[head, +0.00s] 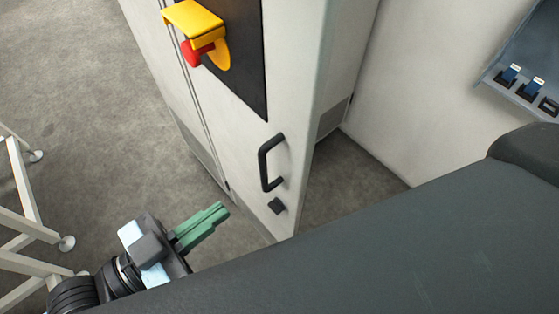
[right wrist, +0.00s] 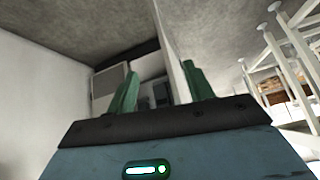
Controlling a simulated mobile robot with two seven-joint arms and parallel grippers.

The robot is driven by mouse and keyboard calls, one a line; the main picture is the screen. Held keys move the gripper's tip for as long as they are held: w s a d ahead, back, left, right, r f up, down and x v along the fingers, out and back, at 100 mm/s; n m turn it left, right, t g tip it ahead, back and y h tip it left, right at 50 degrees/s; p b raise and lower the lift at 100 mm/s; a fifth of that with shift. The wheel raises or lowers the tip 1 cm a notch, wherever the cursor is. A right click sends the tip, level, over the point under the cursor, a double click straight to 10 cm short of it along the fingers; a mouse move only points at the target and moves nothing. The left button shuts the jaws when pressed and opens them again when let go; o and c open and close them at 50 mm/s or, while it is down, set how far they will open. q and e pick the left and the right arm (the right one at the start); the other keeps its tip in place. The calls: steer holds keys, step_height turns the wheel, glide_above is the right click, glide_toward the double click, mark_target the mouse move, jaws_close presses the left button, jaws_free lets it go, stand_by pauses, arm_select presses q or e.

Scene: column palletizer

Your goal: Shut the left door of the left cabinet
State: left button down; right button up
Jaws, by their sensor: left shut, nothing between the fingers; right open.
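A pale cabinet door (head: 235,120) stands in the middle of the head view, its edge facing me and a gap with floor to its right, so it looks open. It bears a black bar handle (head: 271,162) and a small dark latch (head: 277,206) below it. My left gripper (head: 220,213), with green fingers, is shut and empty, left of the handle and apart from the door. My right gripper (right wrist: 160,85) shows in the right wrist view, its green fingers spread. A pale upright panel (right wrist: 170,45) shows beyond them; I cannot tell whether it is the same door.
A yellow and red switch (head: 200,35) sticks out from a black plate on the door. A pale wall or panel (head: 420,90) stands at right, with blue switches (head: 522,84) at far right. White frame legs (head: 25,190) stand at left. Grey floor (head: 80,90) is free between.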

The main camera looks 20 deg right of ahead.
arm_select(q)
steer(key=p, duration=0.3)
glide_toward(295, 155)
steer(key=x, duration=0.5)
steer(key=shift+d+r, duration=0.15)
steer(key=shift+x, duration=0.8)
arm_select(e)
steer(key=shift+w+d+r+t, duration=0.1)
steer(key=shift+w+r, duration=0.15)
steer(key=shift+r, duration=0.35)
steer(key=shift+w+a+r+t, duration=0.1)
steer(key=shift+w+r, duration=0.2)
steer(key=shift+r, duration=0.25)
steer(key=shift+w+d+r+t, duration=0.1)
steer(key=shift+w+r, duration=0.15)
steer(key=shift+r, duration=0.35)
steer(key=shift+w, duration=0.15)
arm_select(q)
steer(key=shift+w+d, duration=0.1)
steer(key=shift+w, duration=0.05)
arm_select(e)
steer(key=shift+w+d+r, duration=0.1)
